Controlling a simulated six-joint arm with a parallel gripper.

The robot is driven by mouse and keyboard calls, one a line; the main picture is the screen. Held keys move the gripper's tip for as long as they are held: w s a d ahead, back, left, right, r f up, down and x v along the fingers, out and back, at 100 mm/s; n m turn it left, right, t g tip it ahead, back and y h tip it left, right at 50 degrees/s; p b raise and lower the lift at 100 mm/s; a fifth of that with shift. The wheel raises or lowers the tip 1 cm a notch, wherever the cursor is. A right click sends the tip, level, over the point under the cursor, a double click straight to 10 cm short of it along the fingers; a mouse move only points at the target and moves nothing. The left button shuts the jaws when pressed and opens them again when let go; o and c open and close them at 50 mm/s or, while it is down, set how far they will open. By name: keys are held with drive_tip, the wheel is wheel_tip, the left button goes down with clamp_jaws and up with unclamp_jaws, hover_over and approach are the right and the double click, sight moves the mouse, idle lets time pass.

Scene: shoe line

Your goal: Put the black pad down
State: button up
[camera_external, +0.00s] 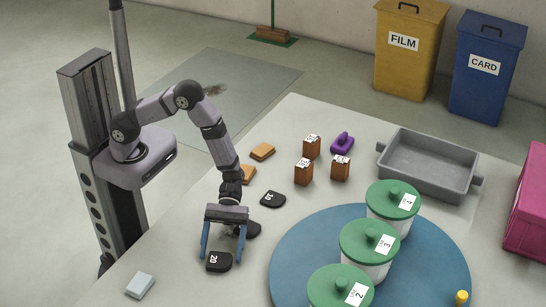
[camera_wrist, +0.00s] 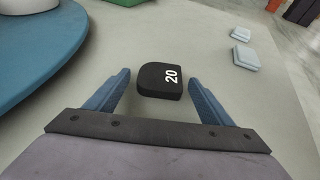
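A black pad marked 20 (camera_external: 218,262) lies flat on the table, just in front of my gripper (camera_external: 222,255). In the wrist view the pad marked 20 (camera_wrist: 160,81) shows between and beyond the two blue fingertips (camera_wrist: 164,80), with a gap on each side. My gripper is open and points down. Another black pad (camera_external: 253,230) lies just behind the gripper, partly hidden by it. A third black pad, marked 10 (camera_external: 272,199), lies further back.
A blue round mat (camera_external: 290,262) holds green-lidded tubs (camera_external: 368,240) at right. Brown boxes (camera_external: 304,171), orange pads (camera_external: 262,151), a purple object (camera_external: 342,144) and a grey tray (camera_external: 428,166) stand further back. Pale blue pads (camera_external: 140,284) lie at front left.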

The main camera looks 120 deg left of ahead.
drive_tip(key=shift+r, duration=0.15)
